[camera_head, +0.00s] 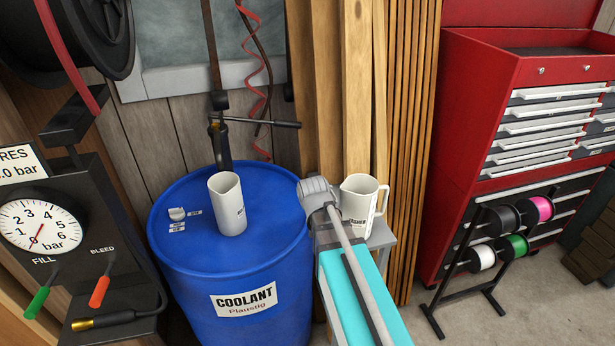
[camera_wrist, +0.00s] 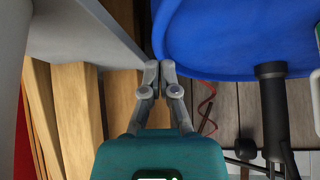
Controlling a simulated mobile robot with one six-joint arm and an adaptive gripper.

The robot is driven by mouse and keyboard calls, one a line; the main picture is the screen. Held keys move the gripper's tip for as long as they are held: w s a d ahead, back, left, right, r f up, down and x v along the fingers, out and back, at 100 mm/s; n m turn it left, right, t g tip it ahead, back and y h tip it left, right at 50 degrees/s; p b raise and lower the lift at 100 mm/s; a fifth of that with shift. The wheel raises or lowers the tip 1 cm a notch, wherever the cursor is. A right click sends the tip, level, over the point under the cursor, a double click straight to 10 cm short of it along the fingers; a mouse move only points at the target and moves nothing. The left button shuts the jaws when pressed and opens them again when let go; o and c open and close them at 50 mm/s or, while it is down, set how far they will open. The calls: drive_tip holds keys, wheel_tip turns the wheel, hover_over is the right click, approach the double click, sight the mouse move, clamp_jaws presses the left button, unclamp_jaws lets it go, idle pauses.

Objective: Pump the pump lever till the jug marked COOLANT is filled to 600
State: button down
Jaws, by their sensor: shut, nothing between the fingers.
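The jug (camera_head: 227,205) stands upright on the blue drum lid; its lettering is turned to the right and I cannot read it or its fill level. The pump (camera_head: 219,130) rises behind it from the drum, and the pump lever (camera_head: 262,122) sticks out to the right, about level. In the wrist view the pump column (camera_wrist: 272,105) is at the right and a sliver of white jug (camera_wrist: 316,95) shows at the edge. My gripper (camera_wrist: 160,72) is shut and empty, beside the drum's rim and apart from the lever. In the head view my arm hides the fingers.
The blue drum (camera_head: 245,262) is labelled COOLANT. A second white jug (camera_head: 361,200), with partly hidden lettering, stands on a grey stand (camera_head: 383,236) behind my arm. Wooden planks (camera_head: 340,90) lean behind it. A red coiled cord (camera_head: 262,80) hangs by the pump.

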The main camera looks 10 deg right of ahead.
drive_tip(key=s+a+f+n+g+y, duration=0.1)
drive_tip(key=s+a+f+g, duration=0.2)
drive_tip(key=s, duration=1.3)
drive_tip(key=g, duration=0.3)
drive_tip(key=shift+s+n+g, duration=0.15)
drive_tip(key=shift+n+g, duration=0.15)
drive_tip(key=shift+n, duration=0.1)
drive_tip(key=shift+a+f, duration=0.1)
